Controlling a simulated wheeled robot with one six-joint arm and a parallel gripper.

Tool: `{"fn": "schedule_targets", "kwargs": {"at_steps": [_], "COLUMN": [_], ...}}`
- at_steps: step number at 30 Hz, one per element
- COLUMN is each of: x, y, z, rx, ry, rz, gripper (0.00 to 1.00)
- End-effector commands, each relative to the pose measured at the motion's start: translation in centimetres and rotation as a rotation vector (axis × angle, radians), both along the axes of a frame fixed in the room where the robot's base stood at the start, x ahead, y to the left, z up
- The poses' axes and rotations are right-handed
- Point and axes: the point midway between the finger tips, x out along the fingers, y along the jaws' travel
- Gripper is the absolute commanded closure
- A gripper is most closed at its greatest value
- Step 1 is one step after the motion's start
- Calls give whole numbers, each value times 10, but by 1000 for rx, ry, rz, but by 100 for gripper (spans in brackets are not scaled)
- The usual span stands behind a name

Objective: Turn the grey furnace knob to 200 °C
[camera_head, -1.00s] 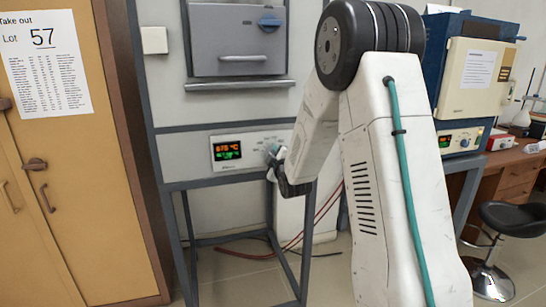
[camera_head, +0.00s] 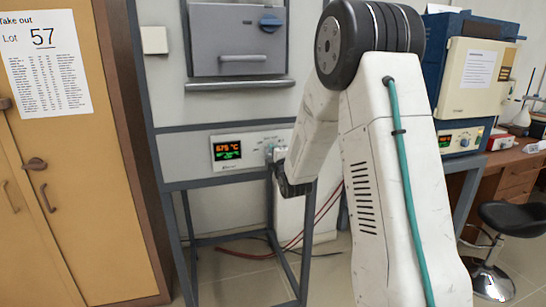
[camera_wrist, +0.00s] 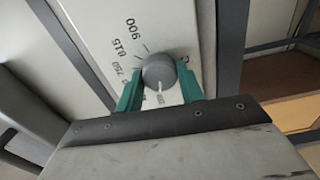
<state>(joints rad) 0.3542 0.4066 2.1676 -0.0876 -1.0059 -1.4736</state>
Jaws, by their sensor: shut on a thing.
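The grey furnace knob (camera_wrist: 158,70) is round, with a white pointer line, on a pale panel in the wrist view. My gripper (camera_wrist: 160,78) is shut on it, with one green finger on each side. The pointer line faces the lower edge of the picture, towards a small mark partly hidden near the gripper. Printed numbers, among them 900, run round the knob's upper and left side. In the head view the grey furnace's panel (camera_head: 198,155) carries a lit display (camera_head: 227,151) with an orange line, seemingly 675 °C, above a green line. My gripper hides most of the knob there.
The furnace's closed door (camera_head: 238,42) with a blue knob is above the panel. A yellow cabinet (camera_head: 75,190) stands at the left. A blue furnace (camera_head: 450,75) and a black stool (camera_head: 512,218) are at the right. Red cables (camera_head: 325,215) hang below.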

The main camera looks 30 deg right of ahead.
Motion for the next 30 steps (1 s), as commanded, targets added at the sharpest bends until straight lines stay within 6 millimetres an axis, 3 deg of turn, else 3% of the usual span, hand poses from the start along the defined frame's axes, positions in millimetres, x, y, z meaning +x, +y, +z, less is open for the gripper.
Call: {"fn": "schedule_targets", "kwargs": {"at_steps": [7, 8, 9, 10, 20, 30], "x": [0, 0, 0, 0, -4, -55], "y": [1, 1, 1, 0, 1, 16], "z": [-1, -1, -1, -1, 0, 0], "rx": [0, 0, 0, 0, 0, 1], "ry": [3, 3, 3, 3, 1, 2], "rz": [1, 1, 1, 1, 0, 1], "gripper": [85, 57, 46, 41, 41, 41]}}
